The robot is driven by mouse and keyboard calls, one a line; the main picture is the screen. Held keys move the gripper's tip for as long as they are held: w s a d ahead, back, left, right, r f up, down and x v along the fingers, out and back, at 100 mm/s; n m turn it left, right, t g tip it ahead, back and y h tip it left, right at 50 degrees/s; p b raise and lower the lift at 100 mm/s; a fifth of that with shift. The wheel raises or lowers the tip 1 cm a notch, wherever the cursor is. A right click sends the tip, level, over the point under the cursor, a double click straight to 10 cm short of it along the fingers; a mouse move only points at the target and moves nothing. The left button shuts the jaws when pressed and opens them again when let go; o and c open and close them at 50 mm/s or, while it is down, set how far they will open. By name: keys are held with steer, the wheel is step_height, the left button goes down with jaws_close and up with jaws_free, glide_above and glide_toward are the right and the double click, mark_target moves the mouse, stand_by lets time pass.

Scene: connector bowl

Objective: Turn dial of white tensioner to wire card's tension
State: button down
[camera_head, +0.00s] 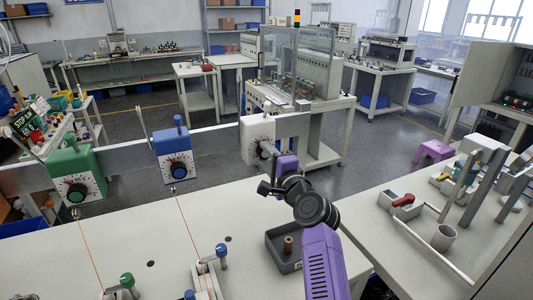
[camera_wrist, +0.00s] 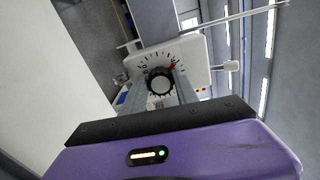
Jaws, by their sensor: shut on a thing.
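The white tensioner (camera_head: 256,138) stands on the rail at the far edge of the bench, its scaled face turned toward the bench. My gripper (camera_head: 265,150) reaches up to that face and partly hides its dial. In the wrist view the white tensioner's face (camera_wrist: 195,55) shows a black round dial (camera_wrist: 160,83) with a printed scale and a red mark at its upper right. My gripper's two fingers (camera_wrist: 160,88) are shut on the dial, one on each side. The dial's exact setting is too small to read. I cannot make out a wire card with a readable tension.
A blue tensioner (camera_head: 175,155) and a green tensioner (camera_head: 77,178) stand to the left on the same rail, with orange wires running down before them. A dark tray (camera_head: 272,238) holding a copper-coloured spool (camera_head: 288,245) sits below my arm. A right-hand table (camera_head: 385,235) carries several fixtures.

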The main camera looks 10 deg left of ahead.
steer(key=shift+d+m, duration=0.1)
steer(key=shift+m, duration=0.2)
steer(key=c, duration=0.9)
jaws_free()
steer(key=shift+c, duration=0.2)
steer(key=v, duration=0.7)
steer(key=shift+s+d, duration=0.2)
steer(key=shift+s, duration=0.15)
